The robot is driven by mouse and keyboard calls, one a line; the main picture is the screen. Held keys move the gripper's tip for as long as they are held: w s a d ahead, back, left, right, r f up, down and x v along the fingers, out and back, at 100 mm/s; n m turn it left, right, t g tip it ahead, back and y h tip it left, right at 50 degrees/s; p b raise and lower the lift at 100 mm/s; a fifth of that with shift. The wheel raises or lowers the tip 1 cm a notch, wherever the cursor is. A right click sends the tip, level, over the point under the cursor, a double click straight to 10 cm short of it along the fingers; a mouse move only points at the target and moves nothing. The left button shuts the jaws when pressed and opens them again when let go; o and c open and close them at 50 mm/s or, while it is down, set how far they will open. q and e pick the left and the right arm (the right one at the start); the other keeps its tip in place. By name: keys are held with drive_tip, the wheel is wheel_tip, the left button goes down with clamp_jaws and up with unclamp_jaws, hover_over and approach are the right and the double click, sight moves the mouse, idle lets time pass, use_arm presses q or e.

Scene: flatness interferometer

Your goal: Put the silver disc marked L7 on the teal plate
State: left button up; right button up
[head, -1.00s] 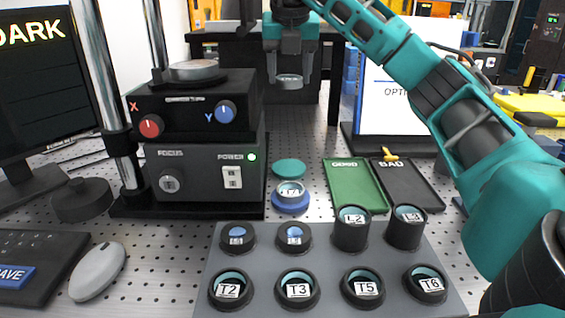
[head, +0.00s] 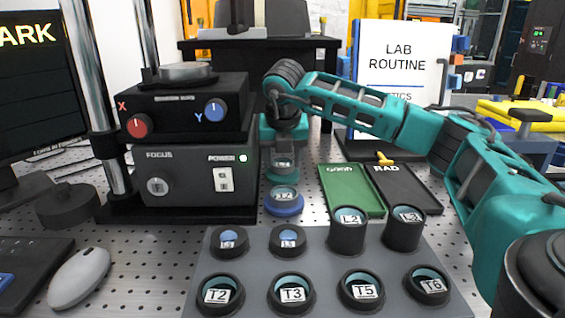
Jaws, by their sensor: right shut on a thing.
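My right gripper (head: 283,150) points down and is shut on a silver disc (head: 283,166), whose label is too small to read for sure. The disc is just over the teal plate (head: 283,178), low down; I cannot tell whether it touches. My left gripper is out of view.
A black instrument (head: 190,175) with knobs stands close on the left. Green (head: 350,192) and black (head: 408,188) trays lie to the right. A grey rack (head: 330,268) in front holds several labelled round parts, including tall L2 (head: 347,236) and L3 (head: 404,232).

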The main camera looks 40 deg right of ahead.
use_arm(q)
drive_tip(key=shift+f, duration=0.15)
use_arm(e)
drive_tip(key=shift+f, duration=0.4)
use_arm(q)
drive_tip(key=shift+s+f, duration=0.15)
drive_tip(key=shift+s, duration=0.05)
use_arm(e)
drive_tip(key=o, duration=0.8)
use_arm(q)
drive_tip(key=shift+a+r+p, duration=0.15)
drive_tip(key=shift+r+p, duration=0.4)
drive_tip(key=shift+p, duration=0.3)
use_arm(e)
drive_tip(key=v, duration=1.2)
drive_tip(key=shift+w+r, duration=0.1)
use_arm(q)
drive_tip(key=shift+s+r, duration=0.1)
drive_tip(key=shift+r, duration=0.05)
